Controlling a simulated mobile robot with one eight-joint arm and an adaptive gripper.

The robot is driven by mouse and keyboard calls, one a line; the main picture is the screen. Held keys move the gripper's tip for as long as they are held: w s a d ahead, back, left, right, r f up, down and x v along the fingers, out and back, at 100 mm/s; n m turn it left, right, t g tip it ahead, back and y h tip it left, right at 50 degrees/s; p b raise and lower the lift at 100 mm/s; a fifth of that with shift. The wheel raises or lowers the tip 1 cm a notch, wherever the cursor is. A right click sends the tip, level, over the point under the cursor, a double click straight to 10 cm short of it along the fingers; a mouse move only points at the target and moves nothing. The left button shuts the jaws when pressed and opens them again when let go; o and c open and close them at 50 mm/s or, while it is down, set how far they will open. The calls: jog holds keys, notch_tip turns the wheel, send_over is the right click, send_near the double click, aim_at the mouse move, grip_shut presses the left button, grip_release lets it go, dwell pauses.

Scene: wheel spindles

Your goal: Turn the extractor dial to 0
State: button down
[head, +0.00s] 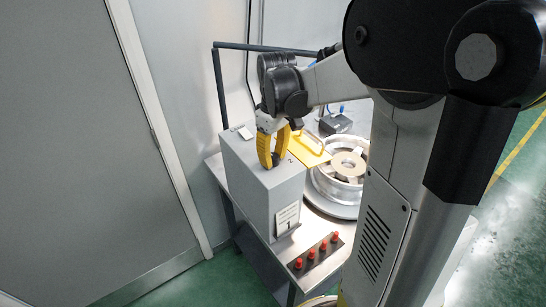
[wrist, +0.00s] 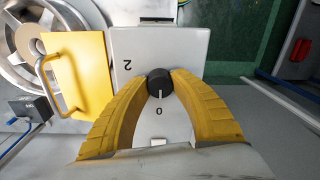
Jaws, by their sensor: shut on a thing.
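The extractor dial (wrist: 160,82) is a small black knob with a white pointer line, on top of a pale grey box (head: 265,203). In the wrist view the pointer faces the "0" printed just below the knob. A "2" is printed up and to the left of it. My gripper (wrist: 160,80) has its two yellow fingers on either side of the knob, shut on it. In the head view my gripper (head: 274,160) reaches down onto the box top, and its fingers largely hide the dial.
A yellow plate with a handle (head: 309,148) lies beside the box, near a metal wheel (head: 345,172). A strip of red buttons (head: 315,255) lies at the table's front. A grey door (head: 80,150) stands left; green floor shows around the table.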

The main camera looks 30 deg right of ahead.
aim_at(274, 155)
dwell(0.3)
jog(key=c, duration=1)
grip_release()
jog(key=shift+c, duration=0.2)
notch_tip(274, 155, up, 12)
jog(key=shift+d, duration=0.25)
jog(key=shift+a, duration=0.1)
